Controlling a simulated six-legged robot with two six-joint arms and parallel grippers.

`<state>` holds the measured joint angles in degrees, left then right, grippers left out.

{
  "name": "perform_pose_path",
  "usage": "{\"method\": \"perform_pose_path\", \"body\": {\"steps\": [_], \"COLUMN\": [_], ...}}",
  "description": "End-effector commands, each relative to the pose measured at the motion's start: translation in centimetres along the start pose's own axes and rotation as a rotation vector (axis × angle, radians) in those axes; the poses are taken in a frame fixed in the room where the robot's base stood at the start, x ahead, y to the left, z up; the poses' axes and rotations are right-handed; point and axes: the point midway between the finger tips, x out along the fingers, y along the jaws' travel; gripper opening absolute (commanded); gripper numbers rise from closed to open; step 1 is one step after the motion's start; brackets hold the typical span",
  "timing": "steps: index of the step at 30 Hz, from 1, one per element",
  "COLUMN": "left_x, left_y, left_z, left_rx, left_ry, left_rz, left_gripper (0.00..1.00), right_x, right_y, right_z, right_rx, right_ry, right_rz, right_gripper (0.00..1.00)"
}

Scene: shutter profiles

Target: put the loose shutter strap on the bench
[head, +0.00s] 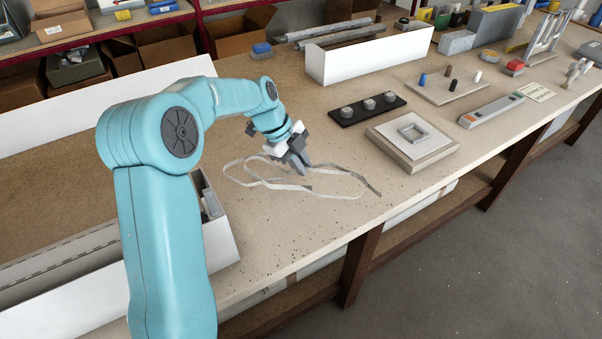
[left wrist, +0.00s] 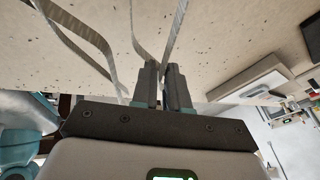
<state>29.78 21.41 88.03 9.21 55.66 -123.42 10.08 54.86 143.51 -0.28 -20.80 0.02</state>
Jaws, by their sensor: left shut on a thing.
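The shutter strap (head: 335,172) is a thin, pale grey-white band in loose loops at the bench top (head: 330,225). My left gripper (head: 303,168) is over the strap's middle, low above the bench, and shut on the strap. In the left wrist view the strap (left wrist: 82,42) runs in loops past the jaws (left wrist: 162,85), which pinch part of it. I cannot tell how much of the strap touches the bench. My right gripper is not in view.
A long white box (head: 368,55) stands behind. A white-walled box (head: 222,240) is at left. The bench in front of the strap is clear.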

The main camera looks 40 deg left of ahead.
Motion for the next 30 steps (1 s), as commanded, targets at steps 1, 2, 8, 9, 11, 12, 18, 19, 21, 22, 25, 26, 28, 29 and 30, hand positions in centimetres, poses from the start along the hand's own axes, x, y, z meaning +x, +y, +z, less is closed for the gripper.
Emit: {"method": "perform_pose_path", "body": {"steps": [1,2,8,9,11,12,18,19,21,22,25,26,28,29,30], "left_x": [0.9,1.4,3.3,3.4,3.4,3.4,3.4,3.4,3.4,3.4,3.1,2.9,2.0,1.4,0.6], "left_y": [0.4,0.5,1.0,1.1,1.1,1.1,1.1,1.1,1.1,1.1,1.0,1.0,0.9,0.9,1.0], "left_z": [0.3,0.5,1.2,1.2,1.2,1.2,1.2,1.2,1.2,1.2,1.2,1.2,1.3,1.3,1.3], "left_rx": [-0.003,-0.003,-0.001,-0.001,0.0,0.0,-0.001,-0.001,-0.001,-0.001,-0.001,-0.001,-0.001,-0.001,-0.001], "left_ry": [0.002,0.002,0.001,0.0,0.0,0.001,0.001,0.001,0.001,0.001,0.0,0.0,-0.001,-0.001,-0.002], "left_rz": [0.005,0.005,0.001,0.001,0.001,0.002,0.002,0.002,0.002,0.002,0.001,0.0,-0.002,-0.003,-0.003], "left_gripper": [0.0,0.0,0.0,0.0,0.0,0.0,0.28,0.28,0.28,0.28,0.28,0.28,0.28,0.28,0.28], "right_x": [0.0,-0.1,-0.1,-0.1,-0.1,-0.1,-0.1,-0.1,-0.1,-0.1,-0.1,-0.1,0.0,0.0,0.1], "right_y": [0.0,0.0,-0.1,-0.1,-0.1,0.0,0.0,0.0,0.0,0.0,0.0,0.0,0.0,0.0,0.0], "right_z": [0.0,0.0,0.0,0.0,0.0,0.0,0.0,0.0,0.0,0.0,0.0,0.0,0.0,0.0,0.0], "right_rx": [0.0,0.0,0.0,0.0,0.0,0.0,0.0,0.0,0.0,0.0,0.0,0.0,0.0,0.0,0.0], "right_ry": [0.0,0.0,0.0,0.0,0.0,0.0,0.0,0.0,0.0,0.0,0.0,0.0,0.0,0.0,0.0], "right_rz": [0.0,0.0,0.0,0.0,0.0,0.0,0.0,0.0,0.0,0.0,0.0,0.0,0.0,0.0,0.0], "right_gripper": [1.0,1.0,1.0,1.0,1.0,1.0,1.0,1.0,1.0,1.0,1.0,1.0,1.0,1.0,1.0]}}
